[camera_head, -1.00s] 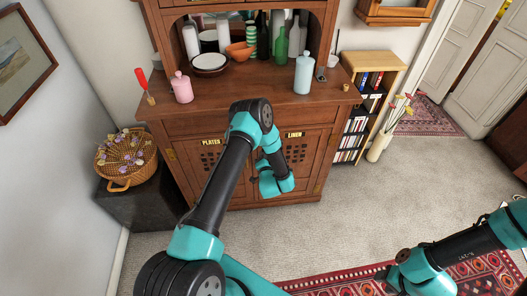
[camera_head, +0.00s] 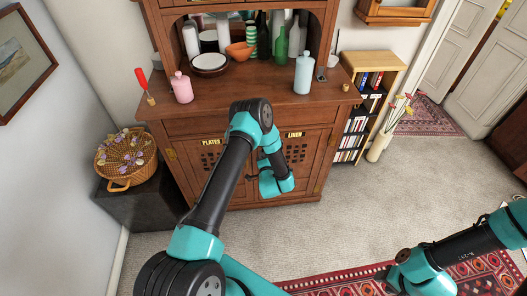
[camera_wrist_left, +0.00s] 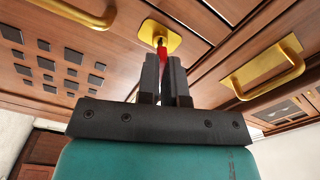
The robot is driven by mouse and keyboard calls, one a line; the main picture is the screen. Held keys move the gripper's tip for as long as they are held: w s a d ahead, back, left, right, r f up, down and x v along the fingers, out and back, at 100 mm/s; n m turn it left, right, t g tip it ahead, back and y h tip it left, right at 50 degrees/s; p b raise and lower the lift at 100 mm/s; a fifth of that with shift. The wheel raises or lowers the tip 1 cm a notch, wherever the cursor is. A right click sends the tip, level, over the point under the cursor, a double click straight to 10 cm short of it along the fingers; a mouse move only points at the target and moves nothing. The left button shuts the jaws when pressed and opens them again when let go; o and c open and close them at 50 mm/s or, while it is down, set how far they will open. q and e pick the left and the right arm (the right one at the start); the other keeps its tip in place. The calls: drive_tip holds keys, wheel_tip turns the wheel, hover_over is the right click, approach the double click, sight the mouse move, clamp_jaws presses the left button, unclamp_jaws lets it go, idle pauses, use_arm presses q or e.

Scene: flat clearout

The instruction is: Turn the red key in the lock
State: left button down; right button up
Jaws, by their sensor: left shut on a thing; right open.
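How far the key is turned is hard to tell. In the head view the key and lock are hidden, and my left gripper (camera_head: 252,177) shows only as a small dark part by the cabinet doors. My right gripper (camera_head: 388,280) is low at the right, over the patterned rug, open and away from the cabinet.
Brass handles (camera_wrist_left: 265,72) flank the lock. The cabinet top (camera_head: 235,95) carries a pink bottle (camera_head: 182,88), a pale blue bottle (camera_head: 304,74) and a red-handled item (camera_head: 142,78). A basket (camera_head: 126,160) stands left, a bookcase (camera_head: 361,110) right.

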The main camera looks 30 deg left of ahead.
use_arm(q)
drive_tip(key=shift+m, duration=2)
drive_tip(key=c, duration=1.2)
unclamp_jaws()
